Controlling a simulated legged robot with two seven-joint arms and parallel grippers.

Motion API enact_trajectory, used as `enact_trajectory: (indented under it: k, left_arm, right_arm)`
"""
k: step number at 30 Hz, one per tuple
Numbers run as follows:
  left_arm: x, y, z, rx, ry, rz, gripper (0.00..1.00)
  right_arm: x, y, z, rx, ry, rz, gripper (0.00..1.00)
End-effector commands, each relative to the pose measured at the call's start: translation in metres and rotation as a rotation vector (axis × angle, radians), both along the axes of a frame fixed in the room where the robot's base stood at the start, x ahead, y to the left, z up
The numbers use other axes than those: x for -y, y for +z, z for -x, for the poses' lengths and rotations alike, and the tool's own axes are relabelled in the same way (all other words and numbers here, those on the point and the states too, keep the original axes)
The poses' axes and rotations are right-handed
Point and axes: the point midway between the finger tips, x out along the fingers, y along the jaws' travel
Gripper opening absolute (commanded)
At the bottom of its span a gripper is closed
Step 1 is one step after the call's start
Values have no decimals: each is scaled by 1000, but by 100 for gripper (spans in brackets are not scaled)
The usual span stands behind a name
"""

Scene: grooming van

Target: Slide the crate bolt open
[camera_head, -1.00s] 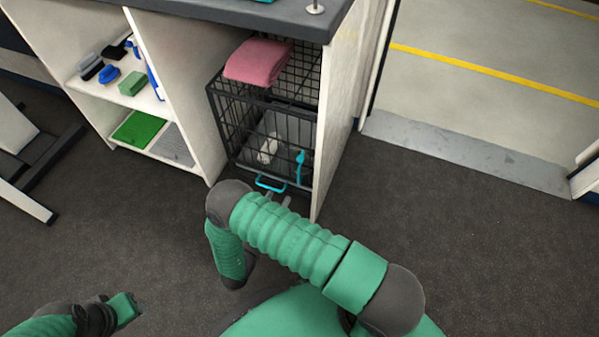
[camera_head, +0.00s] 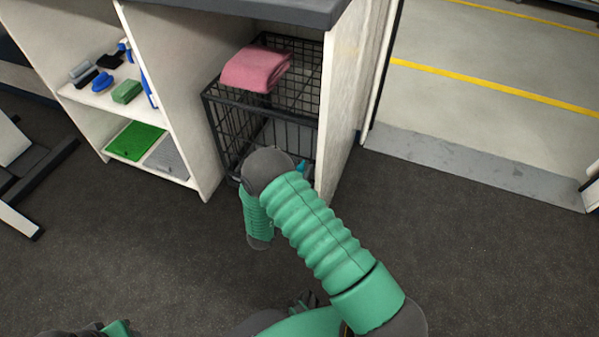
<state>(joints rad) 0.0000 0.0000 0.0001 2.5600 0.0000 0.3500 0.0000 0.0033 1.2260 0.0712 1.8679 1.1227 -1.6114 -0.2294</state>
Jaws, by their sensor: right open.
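The black wire crate (camera_head: 228,112) stands in the right bay of the white cabinet. A small teal part (camera_head: 303,169) shows low on its front, close to the right wall. My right arm covers much of the lower front, so I cannot make out the bolt or its position. My right elbow is in front of the crate, and the forearm hangs down from it. My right gripper (camera_head: 304,299) seems to be the small dark shape low in the picture, open and well apart from the crate. My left gripper (camera_head: 85,331) is cut off at the bottom left edge.
A folded pink towel (camera_head: 256,69) lies on the crate. Shelves to the left hold brushes, a green block (camera_head: 127,91), a green mat (camera_head: 136,140) and a grey mat (camera_head: 170,156). The cabinet's right wall (camera_head: 343,110) borders the crate. Dark floor (camera_head: 470,250) is clear at right.

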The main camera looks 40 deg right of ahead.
Motion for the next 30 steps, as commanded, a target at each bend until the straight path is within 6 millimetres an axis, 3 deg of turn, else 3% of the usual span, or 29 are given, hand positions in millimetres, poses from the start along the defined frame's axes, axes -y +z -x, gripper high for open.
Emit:
enact_trajectory:
  k: [3,13,30]
  left_arm:
    - [0,1,0,0,0,0,36]
    - [0,1,0,0,0,0,36]
    - [0,1,0,0,0,0,36]
  right_arm:
    - [0,0,0,0,0,0,44]
    - [-1,0,0,1,0,0,1]
    - [-1,0,0,0,0,-1,0]
